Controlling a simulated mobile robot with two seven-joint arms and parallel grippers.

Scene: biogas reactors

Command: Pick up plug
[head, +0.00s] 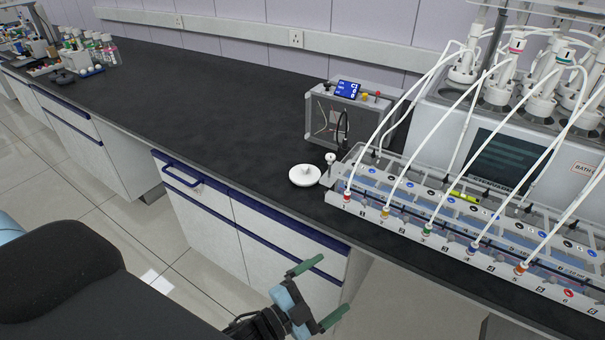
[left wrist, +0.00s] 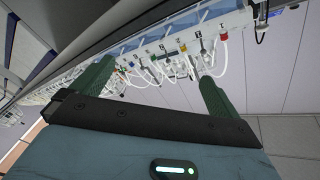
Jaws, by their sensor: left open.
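A white round disc with a small knob on top (head: 305,175), which looks like the plug, lies on the black bench top near its front edge, left of the reactor rack. A small upright white-topped piece (head: 330,158) stands just behind it to the right. My left gripper (head: 319,293) is open and empty, in front of the bench and below the bench top, well apart from the disc. In the left wrist view its green fingers (left wrist: 156,82) are spread with nothing between them. The disc cannot be made out in that view. My right gripper is not in view.
The reactor rack (head: 420,222) with white tubes and coloured fittings fills the bench's right side. A clear-framed device with a blue display (head: 347,88) stands behind the disc. Bottles and a tray (head: 90,70) are far left. The bench top between is clear. A blue drawer handle (head: 182,178) juts out.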

